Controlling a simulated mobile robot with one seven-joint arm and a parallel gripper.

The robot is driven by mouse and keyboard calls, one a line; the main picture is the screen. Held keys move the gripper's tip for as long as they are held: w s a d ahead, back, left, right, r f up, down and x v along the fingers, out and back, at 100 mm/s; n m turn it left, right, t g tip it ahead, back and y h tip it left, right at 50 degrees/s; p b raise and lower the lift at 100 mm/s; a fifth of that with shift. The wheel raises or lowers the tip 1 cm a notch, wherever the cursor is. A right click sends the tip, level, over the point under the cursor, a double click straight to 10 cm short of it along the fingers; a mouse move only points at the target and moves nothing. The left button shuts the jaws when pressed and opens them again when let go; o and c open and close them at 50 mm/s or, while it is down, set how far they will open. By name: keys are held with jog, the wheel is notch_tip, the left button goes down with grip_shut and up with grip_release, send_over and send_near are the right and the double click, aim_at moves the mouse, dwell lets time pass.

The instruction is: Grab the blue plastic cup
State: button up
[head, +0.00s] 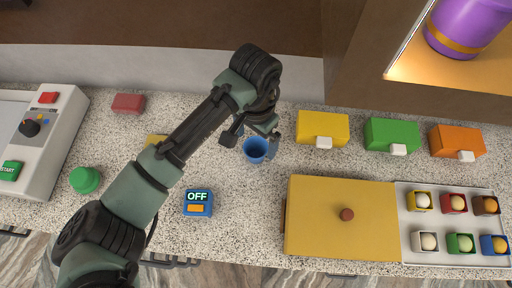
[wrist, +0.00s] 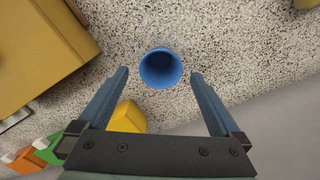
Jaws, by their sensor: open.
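The blue plastic cup (head: 254,151) stands upright on the speckled counter, near the middle of the head view. In the wrist view the cup (wrist: 160,69) is seen from above, its open mouth facing the camera, and it looks empty. My gripper (head: 253,142) is open at the cup. In the wrist view my gripper (wrist: 157,78) has one finger on each side of the cup, with a gap between each finger and the cup. The fingers do not touch it. How high the fingertips are above the counter is hard to tell.
A yellow box with a brown knob (head: 340,225) and a white tray of sweets (head: 407,235) are at the right. Yellow (head: 322,124), green (head: 391,133) and orange (head: 457,140) boxes line the back. A blue "OFF" device (head: 198,203) sits in front. Bare counter surrounds the cup.

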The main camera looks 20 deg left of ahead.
aim_at(256, 150)
jog(key=shift+w+f+p, duration=0.1)
jog(key=shift+f+p, duration=0.5)
jog(key=shift+f, duration=2.3)
jog(key=c, duration=1.3)
